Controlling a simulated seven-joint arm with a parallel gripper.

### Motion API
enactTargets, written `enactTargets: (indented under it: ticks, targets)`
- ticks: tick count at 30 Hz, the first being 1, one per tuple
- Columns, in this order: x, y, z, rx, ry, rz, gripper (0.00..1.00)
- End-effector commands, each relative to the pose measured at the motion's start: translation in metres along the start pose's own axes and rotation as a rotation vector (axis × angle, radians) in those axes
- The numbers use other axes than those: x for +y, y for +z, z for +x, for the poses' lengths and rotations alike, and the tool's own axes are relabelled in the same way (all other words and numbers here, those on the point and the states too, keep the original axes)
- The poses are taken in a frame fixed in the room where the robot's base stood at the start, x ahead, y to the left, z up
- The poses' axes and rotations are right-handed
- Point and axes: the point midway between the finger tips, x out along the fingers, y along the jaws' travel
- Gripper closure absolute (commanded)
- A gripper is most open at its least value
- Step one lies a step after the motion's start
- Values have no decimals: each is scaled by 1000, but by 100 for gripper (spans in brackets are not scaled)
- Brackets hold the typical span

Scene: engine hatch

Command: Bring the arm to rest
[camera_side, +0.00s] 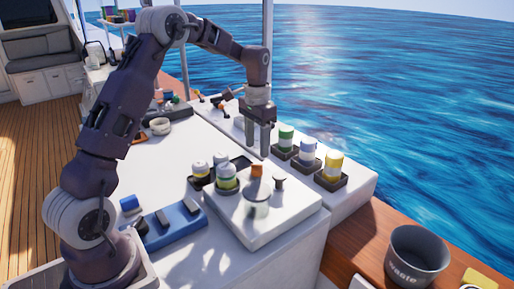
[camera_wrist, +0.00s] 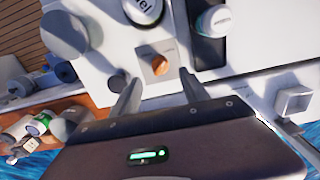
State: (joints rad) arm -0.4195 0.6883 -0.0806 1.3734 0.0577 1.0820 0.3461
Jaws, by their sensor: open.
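My gripper (camera_side: 257,152) hangs from the bent arm, pointing down over the white worktop, with its two fingers apart. In the wrist view, my gripper (camera_wrist: 157,82) also shows its fingers spread, with nothing held between them. An orange-topped piece (camera_wrist: 159,64) on the white surface shows just beyond the gap between the fingers. In the side view, the orange piece (camera_side: 257,171) is on the raised white block, near the fingers. I cannot tell the exact height of the fingertips above the worktop.
Green, blue and yellow banded containers (camera_side: 286,138) (camera_side: 308,152) (camera_side: 333,166) stand in dark holders to the right of my gripper. Several lidded jars (camera_side: 226,178) stand in front. A blue tray (camera_side: 176,222) lies near my base. A grey waste bin (camera_side: 416,255) is at the lower right.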

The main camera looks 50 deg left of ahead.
Motion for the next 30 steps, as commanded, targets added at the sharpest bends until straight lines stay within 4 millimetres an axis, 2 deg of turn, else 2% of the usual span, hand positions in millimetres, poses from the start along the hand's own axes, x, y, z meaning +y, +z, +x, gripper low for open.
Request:
enactTargets:
  ticks: [2, 4, 5, 7, 10, 13, 15, 18, 21, 24, 30]
  targets:
    - [1, 0, -1, 2, -1, 0, 47]
    - [9, 5, -15, 18, -10, 3, 47]
    - [17, 10, -27, 32, -17, 6, 47]
    - [42, 31, -64, 80, -40, 11, 47]
    - [87, 83, -115, 171, -66, 12, 47]
    - [125, 147, -144, 268, -72, 6, 47]
    - [145, 192, -150, 335, -65, 2, 47]
    - [163, 245, -144, 413, -42, -5, 47]
    - [172, 278, -133, 464, -19, -12, 47]
    - [176, 293, -125, 489, -5, -15, 47]
    - [176, 296, -123, 492, -3, -16, 47]
